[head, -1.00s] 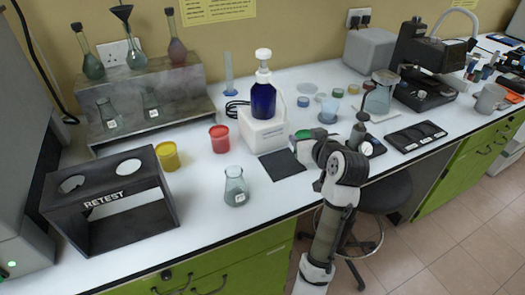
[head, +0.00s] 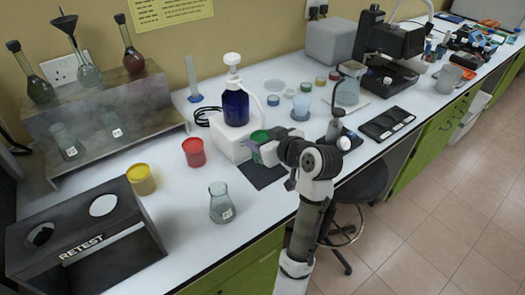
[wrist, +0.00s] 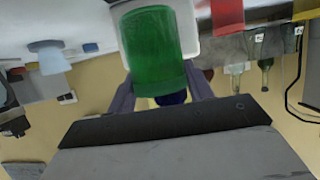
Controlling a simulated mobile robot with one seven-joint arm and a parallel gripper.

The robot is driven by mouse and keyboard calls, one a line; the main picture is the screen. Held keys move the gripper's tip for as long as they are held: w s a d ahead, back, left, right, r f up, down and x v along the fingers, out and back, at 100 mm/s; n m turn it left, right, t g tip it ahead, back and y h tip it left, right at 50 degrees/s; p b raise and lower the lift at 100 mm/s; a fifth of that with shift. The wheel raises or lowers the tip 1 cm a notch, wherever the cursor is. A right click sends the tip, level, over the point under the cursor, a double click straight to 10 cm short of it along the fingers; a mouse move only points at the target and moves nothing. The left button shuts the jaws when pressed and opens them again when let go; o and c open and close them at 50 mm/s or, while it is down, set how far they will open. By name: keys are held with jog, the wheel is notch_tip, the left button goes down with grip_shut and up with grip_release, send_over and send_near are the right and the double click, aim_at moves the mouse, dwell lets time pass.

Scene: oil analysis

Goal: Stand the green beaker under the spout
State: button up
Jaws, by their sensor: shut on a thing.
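The green beaker (head: 259,137) is in my gripper (head: 268,149), which is shut on it; my wrist and arm partly hide both in the head view. In the wrist view the green beaker (wrist: 155,45) sits between the two fingers of my gripper (wrist: 158,82). A dark blue bottle (head: 236,108) with a white pump head stands on a white block (head: 226,150). Its pale spout (head: 256,97) curves right and down. The beaker shows just below the spout's lower end in the head view; I cannot tell whether they line up in depth, or whether the beaker touches anything.
A black mat (head: 262,177) lies in front of the block. A red cup (head: 194,153), a yellow cup (head: 140,179) and a clear flask (head: 222,205) stand to the left. Small jars and a blue cup (head: 301,107) stand behind on the right. A black RETEST rack (head: 85,245) is front left.

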jog(key=shift+f+p, duration=0.35)
jog(key=shift+f, duration=1.85)
jog(key=shift+f, duration=0.2)
jog(key=o, duration=1)
jog(key=shift+r, duration=0.15)
jog(key=shift+r, duration=0.15)
jog(key=b+v, duration=0.2)
jog(key=v, duration=1)
